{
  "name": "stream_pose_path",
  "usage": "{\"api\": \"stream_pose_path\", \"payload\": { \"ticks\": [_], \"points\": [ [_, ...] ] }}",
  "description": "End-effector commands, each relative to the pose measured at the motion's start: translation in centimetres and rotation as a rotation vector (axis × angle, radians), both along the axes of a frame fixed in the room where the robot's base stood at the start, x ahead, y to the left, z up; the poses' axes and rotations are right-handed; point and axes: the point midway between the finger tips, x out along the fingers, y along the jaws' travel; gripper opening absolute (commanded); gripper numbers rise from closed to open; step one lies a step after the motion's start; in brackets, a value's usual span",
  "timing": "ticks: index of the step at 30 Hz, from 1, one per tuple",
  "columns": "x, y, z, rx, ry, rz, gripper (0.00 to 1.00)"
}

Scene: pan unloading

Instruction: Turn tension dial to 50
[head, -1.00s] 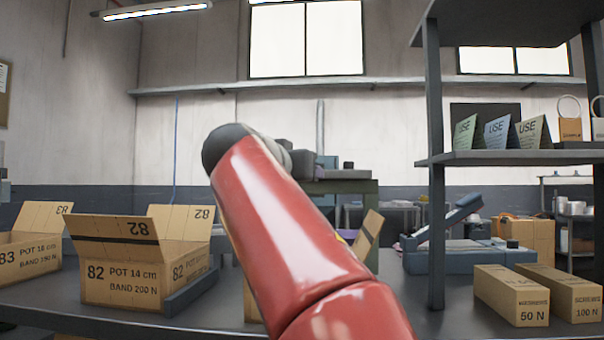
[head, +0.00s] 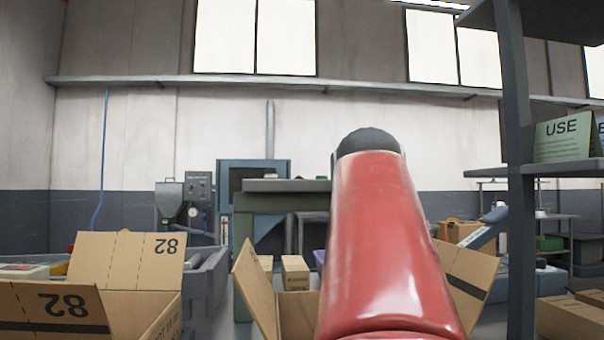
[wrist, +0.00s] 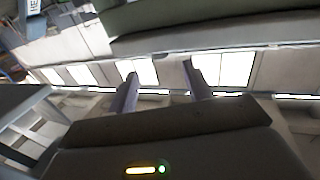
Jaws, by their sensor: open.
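My gripper (wrist: 160,80) shows in the wrist view with its two fingers apart and nothing between them. The wrist view is tilted, with windows and wall behind the fingers. In the head view my red arm fills the middle right and the gripper itself is hidden. I cannot make out a tension dial in either view. A grey machine with a control panel (head: 199,187) and a small gauge stands against the back wall in the head view; its details are too small to read.
Open cardboard boxes marked 82 (head: 125,260) stand at the front left. Another open box (head: 257,290) is left of my arm. A dark shelf post (head: 516,170) rises at the right. A green-framed table (head: 243,255) stands behind the boxes, with a blue-framed cabinet (head: 225,170) beyond it.

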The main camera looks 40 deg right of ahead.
Motion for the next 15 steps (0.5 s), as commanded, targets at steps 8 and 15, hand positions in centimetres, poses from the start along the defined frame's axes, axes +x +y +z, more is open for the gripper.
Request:
{"api": "stream_pose_path", "payload": {
  "ticks": [8, 15],
  "points": [
    [2.8, -3.1, 0.2, 0.002, 0.002, -0.001, 0.5],
    [4.8, -5.2, 0.1, 0.002, 0.001, 0.0, 0.5]
  ]
}}
